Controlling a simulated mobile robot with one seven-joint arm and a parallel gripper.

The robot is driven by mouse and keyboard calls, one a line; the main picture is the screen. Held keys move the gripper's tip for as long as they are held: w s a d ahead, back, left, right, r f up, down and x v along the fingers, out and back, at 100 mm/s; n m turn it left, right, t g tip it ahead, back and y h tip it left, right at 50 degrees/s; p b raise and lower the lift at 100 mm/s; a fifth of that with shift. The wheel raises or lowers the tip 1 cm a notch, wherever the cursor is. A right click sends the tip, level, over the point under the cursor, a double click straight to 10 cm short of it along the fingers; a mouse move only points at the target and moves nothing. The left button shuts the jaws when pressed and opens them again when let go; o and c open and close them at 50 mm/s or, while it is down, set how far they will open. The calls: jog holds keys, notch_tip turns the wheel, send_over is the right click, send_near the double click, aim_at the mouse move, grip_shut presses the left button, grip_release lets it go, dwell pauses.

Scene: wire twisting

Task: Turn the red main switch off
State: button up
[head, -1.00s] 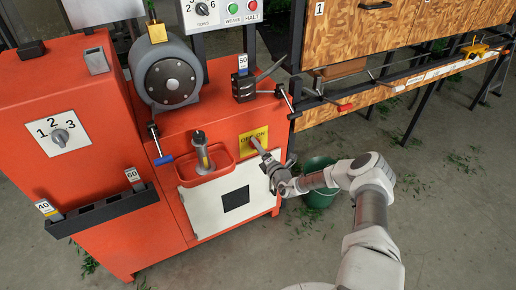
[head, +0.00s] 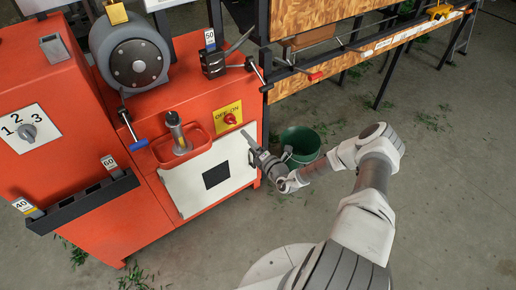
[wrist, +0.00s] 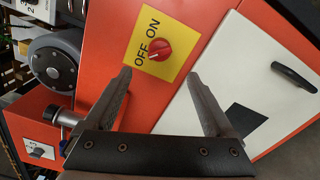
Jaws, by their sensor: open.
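The red main switch (head: 230,118) is a round red knob on a yellow OFF/ON plate (head: 221,125) on the front of the orange machine. In the wrist view the red knob (wrist: 159,50) shows between and beyond my two fingers, with a pale mark on its face. The words OFF and ON run beside it on the yellow plate (wrist: 136,62). My gripper (head: 253,146) is below and right of the knob in the head view, apart from it. In the wrist view my gripper (wrist: 163,80) has its fingers wide apart with nothing between them.
A white door (head: 181,190) with a black square and a handle (wrist: 296,75) lies below the switch. A red tray (head: 163,153) holding an upright tool is left of it. A green bucket (head: 302,142) stands behind my arm. The floor at right is mostly clear.

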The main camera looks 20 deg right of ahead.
jog(key=v, duration=0.5)
jog(key=shift+s+d, duration=0.15)
jog(key=shift+s, duration=0.2)
